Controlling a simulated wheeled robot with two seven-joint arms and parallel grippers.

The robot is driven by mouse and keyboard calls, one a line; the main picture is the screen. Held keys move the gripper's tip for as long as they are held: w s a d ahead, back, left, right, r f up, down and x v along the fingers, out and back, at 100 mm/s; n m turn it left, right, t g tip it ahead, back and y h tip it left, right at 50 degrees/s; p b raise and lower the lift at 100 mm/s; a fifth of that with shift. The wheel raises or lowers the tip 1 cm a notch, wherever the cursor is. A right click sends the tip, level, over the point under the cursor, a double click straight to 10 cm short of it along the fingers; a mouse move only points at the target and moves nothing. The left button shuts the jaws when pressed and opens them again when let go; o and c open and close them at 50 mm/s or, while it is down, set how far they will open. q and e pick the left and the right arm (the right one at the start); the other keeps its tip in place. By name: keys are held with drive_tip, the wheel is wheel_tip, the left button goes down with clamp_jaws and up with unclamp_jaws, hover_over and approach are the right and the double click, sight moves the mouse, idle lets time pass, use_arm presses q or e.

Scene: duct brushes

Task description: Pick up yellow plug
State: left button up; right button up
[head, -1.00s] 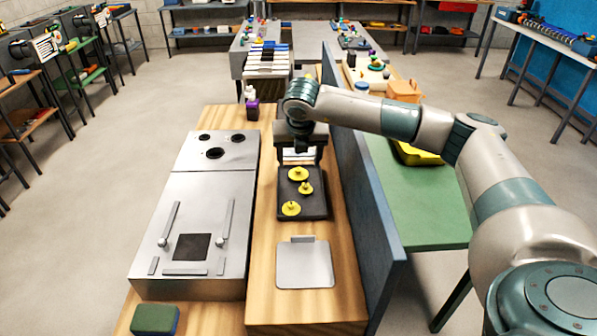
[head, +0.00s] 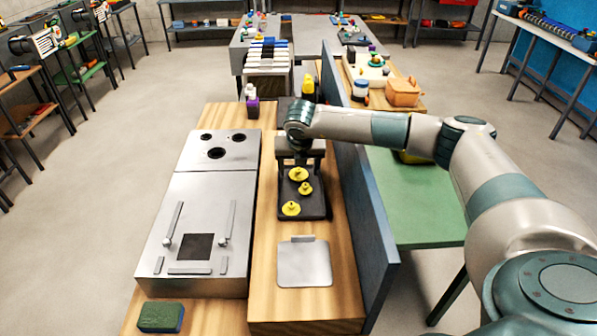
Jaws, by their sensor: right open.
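Three yellow plugs lie on a dark tray (head: 315,213) on the wooden bench: a far one (head: 298,174), a middle one (head: 305,188) and a near one (head: 291,208). Each is a round disc with a small knob on top. My right gripper (head: 299,166) points down over the far end of the tray. Its two fingers are apart, one on each side of the far plug as seen from here. It is open and empty. I cannot tell how high the fingertips are above the plug. My left gripper is out of view.
A metal panel (head: 205,220) with holes and slots stands left of the tray. A grey plate (head: 304,264) lies in front of the tray. A blue divider (head: 362,190) rises close on the right. A green sponge (head: 161,317) lies at the front left.

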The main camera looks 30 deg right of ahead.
sight(299, 171)
idle(0.4)
drive_tip(key=c, duration=1.1)
drive_tip(key=shift+r+b, duration=0.4)
wheel_tip(299, 171, up, 9)
drive_tip(key=b, duration=0.3)
drive_tip(key=shift+r+b, duration=0.1)
drive_tip(key=shift+b, duration=0.2)
